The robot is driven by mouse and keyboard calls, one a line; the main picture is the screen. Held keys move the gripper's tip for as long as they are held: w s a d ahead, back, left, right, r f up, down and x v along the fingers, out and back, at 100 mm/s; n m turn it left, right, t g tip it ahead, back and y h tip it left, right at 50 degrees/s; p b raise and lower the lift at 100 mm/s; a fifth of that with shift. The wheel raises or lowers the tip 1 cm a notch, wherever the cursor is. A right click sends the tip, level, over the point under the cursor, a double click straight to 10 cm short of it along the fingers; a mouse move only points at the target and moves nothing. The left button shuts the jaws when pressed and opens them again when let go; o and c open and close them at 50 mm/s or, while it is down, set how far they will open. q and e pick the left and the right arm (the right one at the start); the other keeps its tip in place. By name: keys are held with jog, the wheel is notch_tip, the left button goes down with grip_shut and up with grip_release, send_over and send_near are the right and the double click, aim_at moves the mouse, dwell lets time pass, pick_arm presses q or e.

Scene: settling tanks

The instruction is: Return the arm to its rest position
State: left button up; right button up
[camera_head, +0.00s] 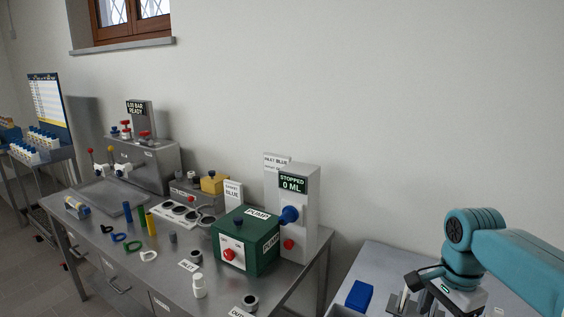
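My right arm, teal, comes in from the right edge. My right gripper (415,300) is low in the picture, over the grey table at the right. Its finger ends are cut off or mixed with the things behind them, so I cannot tell whether it is open or shut. I see nothing clearly held in it. My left arm and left gripper are not in view.
A blue block (359,295) lies on the right table (385,262), left of my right gripper. A steel bench (150,272) holds a green pump box (246,240), a white dispenser (297,190), a white bottle (199,286) and several small parts. A gap separates the tables.

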jog(key=s+a+f+n+y, duration=0.15)
jog(key=a+f+n, duration=0.35)
jog(key=f, duration=0.8)
jog(key=s+a+f+n+y, duration=0.1)
jog(key=s+a+f+n, duration=0.1)
jog(key=a+f, duration=0.8)
jog(key=s+a+f+n+y, duration=0.1)
jog(key=s+a+f+n, duration=0.15)
jog(key=s+f, duration=0.5)
jog(key=s+a+f+n+y, duration=0.1)
jog(key=s+f+n, duration=0.2)
jog(key=s+f, duration=0.45)
notch_tip(320, 180, down, 9)
jog(key=s+b, duration=0.2)
jog(key=b, duration=0.8)
jog(key=shift+s+f, duration=0.15)
jog(key=shift+s, duration=0.1)
jog(key=shift+h, duration=0.25)
